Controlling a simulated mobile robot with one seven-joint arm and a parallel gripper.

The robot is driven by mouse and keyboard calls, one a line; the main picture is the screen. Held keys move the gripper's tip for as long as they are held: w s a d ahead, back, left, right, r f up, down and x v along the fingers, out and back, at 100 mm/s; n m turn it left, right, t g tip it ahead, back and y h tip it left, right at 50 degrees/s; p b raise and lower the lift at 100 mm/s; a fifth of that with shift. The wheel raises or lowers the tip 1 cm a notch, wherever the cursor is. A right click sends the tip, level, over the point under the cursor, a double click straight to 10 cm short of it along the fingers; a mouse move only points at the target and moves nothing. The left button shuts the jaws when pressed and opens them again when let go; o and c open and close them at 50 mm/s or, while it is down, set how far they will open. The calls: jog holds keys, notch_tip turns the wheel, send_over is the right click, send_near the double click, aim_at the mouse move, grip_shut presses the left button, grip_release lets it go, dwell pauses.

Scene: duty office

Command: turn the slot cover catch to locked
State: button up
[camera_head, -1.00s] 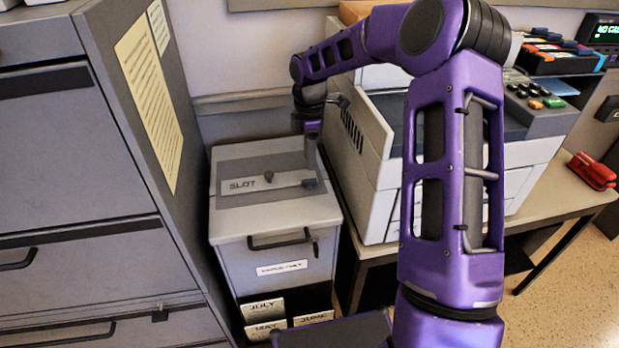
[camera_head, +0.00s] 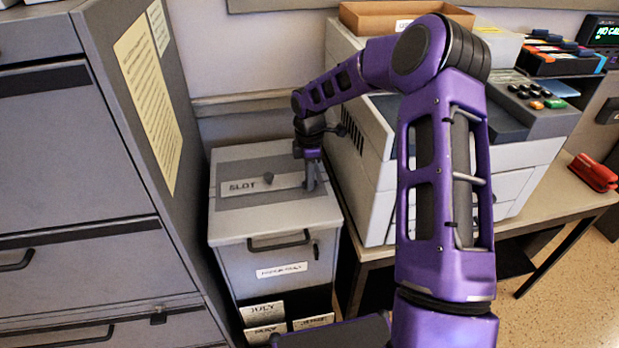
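The grey box (camera_head: 230,225) stands on the floor side of the printer, with a dark band across its lid. The slot cover (camera_head: 243,186), a pale strip marked "SLOT", lies on that band. A small dark knob (camera_head: 268,177) sits near the strip's middle. My gripper (camera_head: 313,186) points down at the strip's right end, where its fingers hide the dark catch. I cannot tell whether the fingers touch the catch or are closed on it.
A grey filing cabinet (camera_head: 80,170) stands close on the left. A large printer (camera_head: 372,160) on a table stands close on the right. Folders labelled "JULY" (camera_head: 262,312) and others sit below the box front. A wall rises behind.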

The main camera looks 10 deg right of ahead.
grip_shut()
jog(key=shift+m, duration=0.4)
jog(key=m, duration=0.8)
jog(key=shift+m, duration=0.3)
jog(key=m, duration=0.4)
jog(key=shift+b, duration=0.4)
jog(key=shift+m, duration=2.2)
jog(key=shift+s+f, duration=0.1)
